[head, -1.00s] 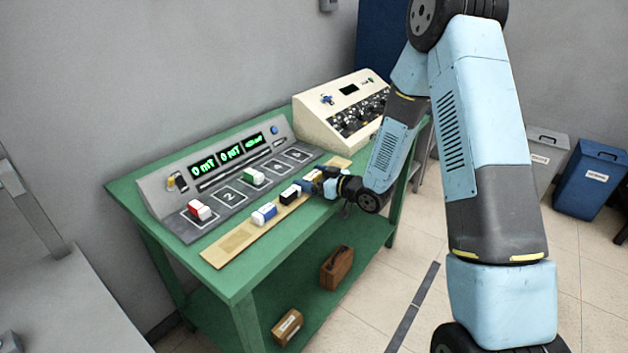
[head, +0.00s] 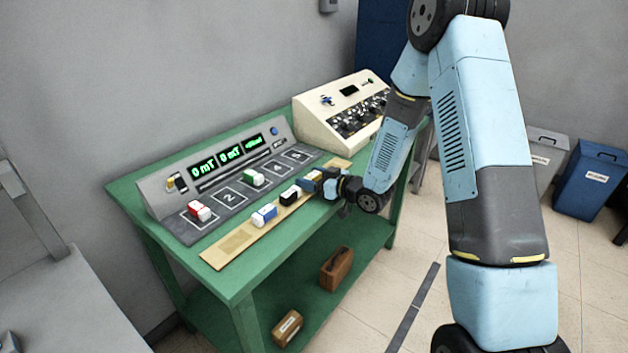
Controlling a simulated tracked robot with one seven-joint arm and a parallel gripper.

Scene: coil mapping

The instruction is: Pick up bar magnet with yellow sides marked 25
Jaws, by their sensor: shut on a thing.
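The bar magnet with yellow sides (head: 312,176) is at the right part of the tan wooden strip (head: 232,244) on the green table. My gripper (head: 318,184) is shut on it from the right side, at strip height. The gripper hides much of the magnet, and its number cannot be read. I cannot tell whether the magnet still touches the strip.
A black-sided block (head: 289,196) sits close left of my gripper, and a blue-sided block (head: 264,214) further left. Red (head: 199,211) and green (head: 254,178) blocks stand on the console's numbered pad. A cream instrument (head: 340,115) stands behind.

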